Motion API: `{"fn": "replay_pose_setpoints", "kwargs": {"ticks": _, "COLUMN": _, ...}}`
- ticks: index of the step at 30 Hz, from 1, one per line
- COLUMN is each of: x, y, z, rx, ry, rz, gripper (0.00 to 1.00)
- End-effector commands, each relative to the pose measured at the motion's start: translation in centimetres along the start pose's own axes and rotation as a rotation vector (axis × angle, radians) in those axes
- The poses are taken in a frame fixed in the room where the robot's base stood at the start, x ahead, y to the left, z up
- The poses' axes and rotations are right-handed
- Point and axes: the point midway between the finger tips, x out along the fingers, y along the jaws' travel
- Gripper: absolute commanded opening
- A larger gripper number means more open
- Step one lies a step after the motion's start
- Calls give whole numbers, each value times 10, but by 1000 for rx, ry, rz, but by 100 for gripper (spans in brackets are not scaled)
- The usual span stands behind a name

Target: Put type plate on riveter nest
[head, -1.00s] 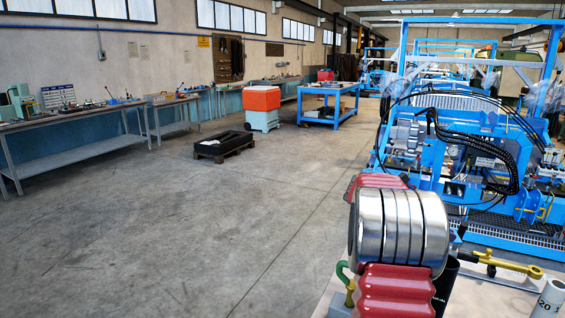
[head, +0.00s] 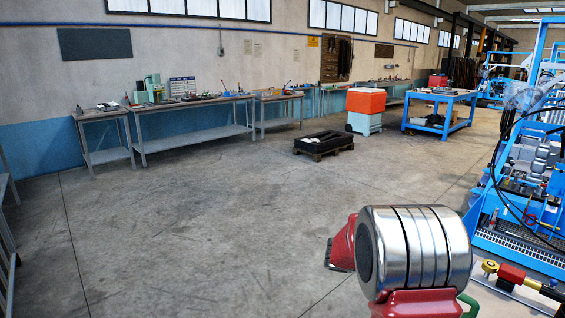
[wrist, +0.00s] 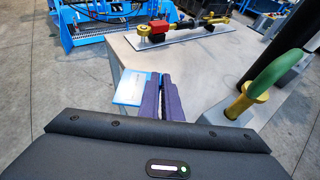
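My gripper (wrist: 163,98) shows in the wrist view with its two purple fingers close together. A thin light-blue and white plate (wrist: 129,89), which looks like the type plate, sticks out to the left of the fingertips. It overhangs the edge of the tabletop behind it and looks held by the fingers, though the contact itself is hidden. In the head view my arm covers the lower right, and neither fingers nor plate show. A small green bench machine (head: 153,88) stands on a bench at the far left; I cannot tell if it is the riveter. No nest can be made out.
A grey tabletop (wrist: 118,60) with a red and yellow tool (wrist: 160,30) and a green hook (wrist: 275,75) lies close by. Workbenches (head: 190,106) line the left wall. A black pallet load (head: 322,142) and an orange-topped bin (head: 365,102) stand mid-floor. The floor in front is clear.

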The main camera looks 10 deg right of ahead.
Motion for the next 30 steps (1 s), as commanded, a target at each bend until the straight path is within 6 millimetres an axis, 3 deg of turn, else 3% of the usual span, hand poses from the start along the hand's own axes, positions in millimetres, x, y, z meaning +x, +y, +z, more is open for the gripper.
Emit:
{"fn": "replay_pose_setpoints", "kwargs": {"ticks": 6, "x": -54, "y": 18, "z": -53, "rx": -62, "ry": 0, "rz": 139, "gripper": 0}}
{"fn": "replay_pose_setpoints", "kwargs": {"ticks": 14, "x": -115, "y": 26, "z": -114, "rx": -128, "ry": 0, "rz": 300, "gripper": 0}}
{"fn": "replay_pose_setpoints", "kwargs": {"ticks": 23, "x": -182, "y": 17, "z": -181, "rx": -203, "ry": -1, "rz": 479, "gripper": 0}}
{"fn": "replay_pose_setpoints", "kwargs": {"ticks": 30, "x": -231, "y": -2, "z": -230, "rx": -259, "ry": 0, "rz": 615, "gripper": 0}}
